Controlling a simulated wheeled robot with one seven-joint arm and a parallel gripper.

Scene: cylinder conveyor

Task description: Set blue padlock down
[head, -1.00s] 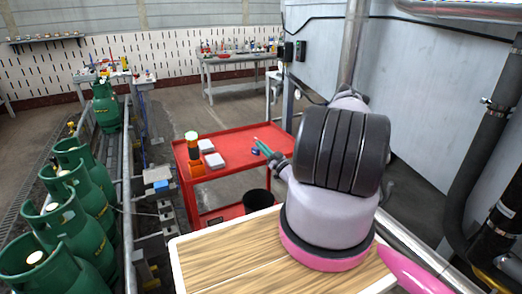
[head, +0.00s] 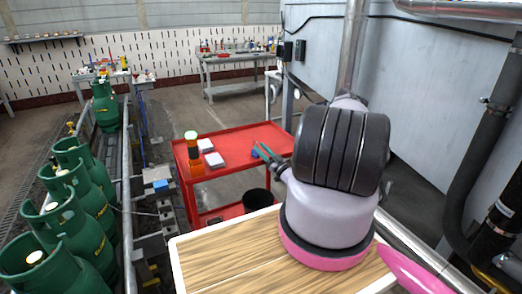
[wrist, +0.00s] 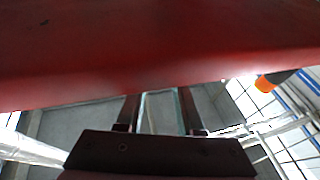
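The small blue padlock (head: 255,153) is at the right part of the red cart top (head: 232,146) in the head view, right by my fingertips. It looks low at the tray surface, but I cannot tell whether it touches it. My gripper (head: 262,151) reaches over the cart's right side with its two fingers apart. In the wrist view the two dark fingers (wrist: 160,105) also stand apart. A red surface hides their tips there, and the padlock does not show. Whether the fingers still press on the padlock is unclear.
A stack light with an orange base (head: 195,160) and two pale boxes (head: 210,152) stand on the cart's left part. A black bin (head: 257,199) is below the cart's front. Green gas cylinders (head: 70,225) line the left. A wooden-topped table (head: 225,265) is in front.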

